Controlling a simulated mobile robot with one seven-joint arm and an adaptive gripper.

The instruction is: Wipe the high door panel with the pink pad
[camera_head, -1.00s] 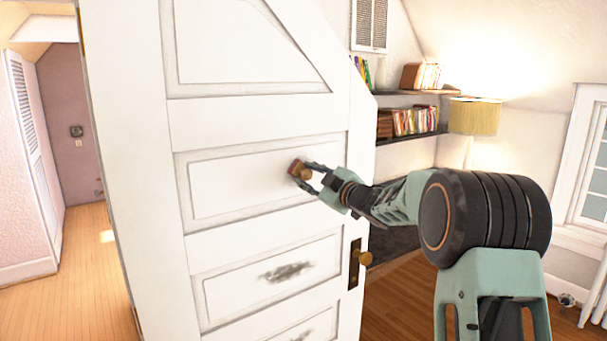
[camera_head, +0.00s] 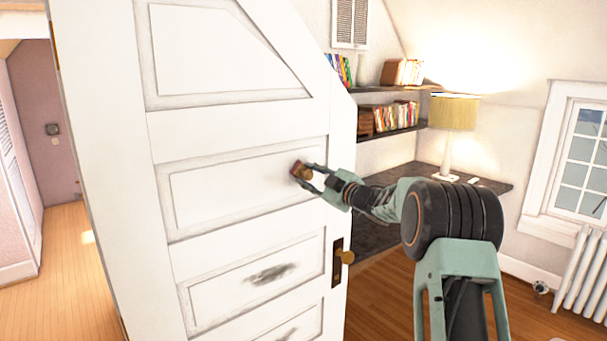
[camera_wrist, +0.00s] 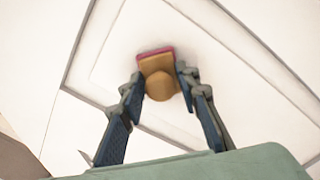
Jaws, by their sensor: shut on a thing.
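The pink pad (camera_wrist: 155,51) has a tan block and a round wooden knob on its back. My gripper (camera_head: 308,176) is shut on the knob, and its fingers flank it in the wrist view (camera_wrist: 160,84). In the head view, the pad (camera_head: 296,169) is at the right part of the white door's upper rectangular panel (camera_head: 235,188). I cannot tell whether its face touches the door. This panel shows no clear dark mark. A dark smudge (camera_head: 270,273) is on the panel below, and another smudge (camera_head: 287,334) is lower at the frame's bottom.
A brass doorknob (camera_head: 347,257) sticks out at the door's right edge, below my gripper. Shelves with books (camera_head: 395,117), a lamp (camera_head: 453,113) on a dark desk (camera_head: 485,182) and a radiator (camera_head: 584,275) stand behind. Wooden floor lies open to the left.

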